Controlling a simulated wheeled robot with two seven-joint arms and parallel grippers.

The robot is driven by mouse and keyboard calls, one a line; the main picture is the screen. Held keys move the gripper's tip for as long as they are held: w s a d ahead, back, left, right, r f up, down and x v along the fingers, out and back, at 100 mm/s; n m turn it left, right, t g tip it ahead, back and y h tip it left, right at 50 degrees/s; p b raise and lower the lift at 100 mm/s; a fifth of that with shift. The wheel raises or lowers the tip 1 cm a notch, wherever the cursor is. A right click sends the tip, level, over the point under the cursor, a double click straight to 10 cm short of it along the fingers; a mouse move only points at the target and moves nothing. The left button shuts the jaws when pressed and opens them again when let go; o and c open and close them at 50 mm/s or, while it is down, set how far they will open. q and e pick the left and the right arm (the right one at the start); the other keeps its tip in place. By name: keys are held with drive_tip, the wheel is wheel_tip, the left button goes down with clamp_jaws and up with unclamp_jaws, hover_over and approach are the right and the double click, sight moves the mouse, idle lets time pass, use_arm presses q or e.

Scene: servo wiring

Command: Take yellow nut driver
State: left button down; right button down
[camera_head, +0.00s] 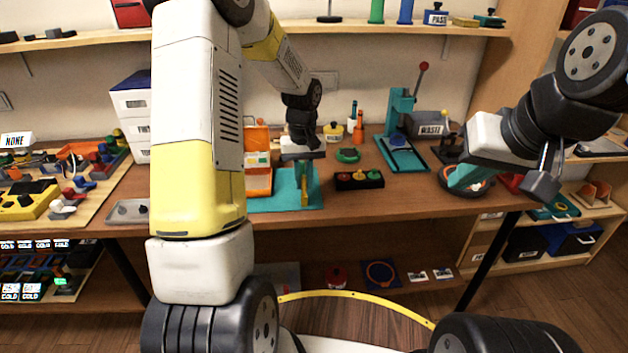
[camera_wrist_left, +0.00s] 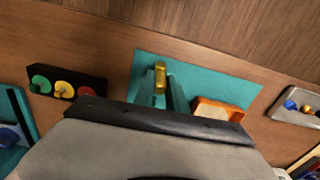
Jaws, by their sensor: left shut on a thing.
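My left gripper (camera_head: 304,168) points down above the teal mat (camera_head: 262,204) at the middle of the bench. It is shut on a narrow yellow piece, which looks like the yellow nut driver (camera_wrist_left: 160,78) in the left wrist view. The dark gripper bar hides its upper part. A teal upright fixture (camera_wrist_left: 176,95) stands right beside and behind it; I cannot tell if they touch. My right gripper (camera_head: 546,172) hangs at the right, over the bench's right end. Its fingers are seen edge-on and their opening is unclear.
A black block (camera_head: 358,180) with red, yellow and green round parts lies right of the mat. An orange holder (camera_head: 258,176) stands on the mat's left. A grey tray (camera_head: 128,212) lies further left. A teal press (camera_head: 398,145) stands at the back right. Bare wood lies in front.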

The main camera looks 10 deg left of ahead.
use_arm(q)
drive_tip(key=shift+r, duration=4.5)
